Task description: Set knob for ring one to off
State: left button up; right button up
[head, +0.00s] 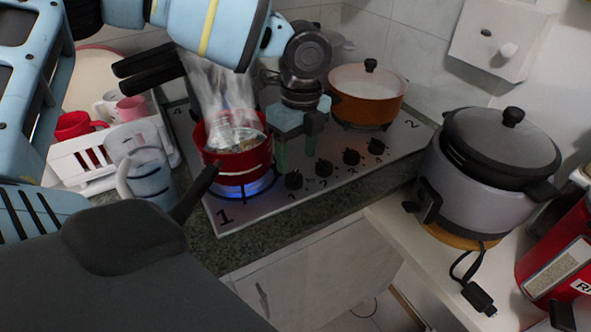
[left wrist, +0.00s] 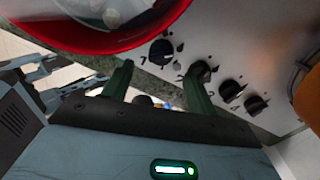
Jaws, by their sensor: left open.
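The knob for ring one (head: 293,180) is the leftmost black knob on the stove front. It also shows in the left wrist view (left wrist: 161,52), beside its number. Ring one (head: 243,188) burns with a blue flame under a steaming red pot (head: 262,157). My left gripper (head: 296,160) is open, its green fingers pointing down above the knobs. In the left wrist view, the fingers (left wrist: 160,68) appear on either side of knob one, and the right fingertip overlaps knob two (left wrist: 203,70). Contact cannot be told. My right gripper is not in view.
Two further knobs (head: 351,157) (head: 376,146) continue to the right. An orange pot (head: 368,108) stands on the back right ring. The red pot's black handle (head: 195,194) points toward the front left. A grey cooker (head: 470,190) stands on the right counter.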

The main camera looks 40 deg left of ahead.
aim_at(295, 174)
pick_arm(q)
jog(key=shift+s+f, duration=0.1)
jog(key=shift+f, duration=2.55)
jog(key=shift+c, duration=0.4)
jog(key=c, duration=0.9)
